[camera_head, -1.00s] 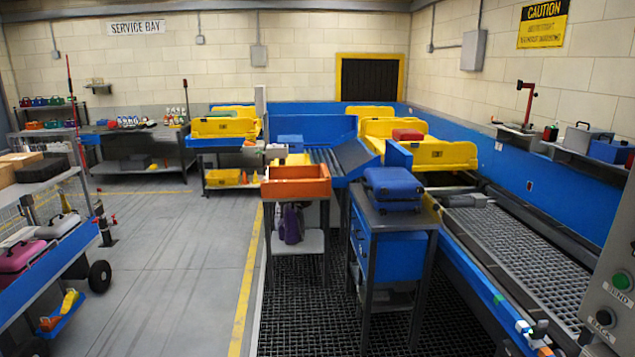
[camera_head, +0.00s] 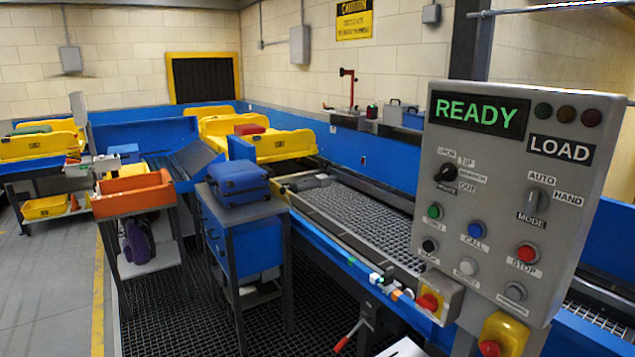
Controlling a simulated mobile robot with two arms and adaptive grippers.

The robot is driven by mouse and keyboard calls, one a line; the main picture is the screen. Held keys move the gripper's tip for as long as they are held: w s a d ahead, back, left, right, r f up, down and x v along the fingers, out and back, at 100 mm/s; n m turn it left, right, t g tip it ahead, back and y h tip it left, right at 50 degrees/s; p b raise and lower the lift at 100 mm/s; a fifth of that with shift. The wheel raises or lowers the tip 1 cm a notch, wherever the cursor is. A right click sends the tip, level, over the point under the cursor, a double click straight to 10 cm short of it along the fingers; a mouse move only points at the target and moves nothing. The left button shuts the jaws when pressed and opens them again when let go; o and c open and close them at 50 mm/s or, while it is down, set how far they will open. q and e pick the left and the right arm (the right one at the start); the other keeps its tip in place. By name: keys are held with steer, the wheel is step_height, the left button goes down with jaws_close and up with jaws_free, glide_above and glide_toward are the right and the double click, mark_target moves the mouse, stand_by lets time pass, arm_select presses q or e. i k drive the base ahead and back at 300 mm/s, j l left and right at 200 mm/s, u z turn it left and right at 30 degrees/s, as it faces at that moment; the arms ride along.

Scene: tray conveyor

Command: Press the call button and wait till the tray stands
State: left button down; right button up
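The grey control panel (camera_head: 510,190) stands at the right. Its blue call button (camera_head: 475,230) sits above the label CALL. The panel's display (camera_head: 478,114) reads READY in green. The nearest yellow tray (camera_head: 285,147) stands at the far end of the conveyor (camera_head: 365,210), near a red case (camera_head: 249,129). The near stretch of the conveyor is empty. Neither of my grippers shows. A white piece at the bottom edge is cut off, and I cannot tell what it is.
A blue suitcase (camera_head: 238,182) lies on a stand left of the conveyor. An orange bin (camera_head: 133,194) stands further left. The panel also has a red stop button (camera_head: 527,254) and several knobs. A red-handled lever (camera_head: 350,334) is low in front.

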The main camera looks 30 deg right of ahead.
mark_target(474, 230)
steer(key=z, duration=1.8)
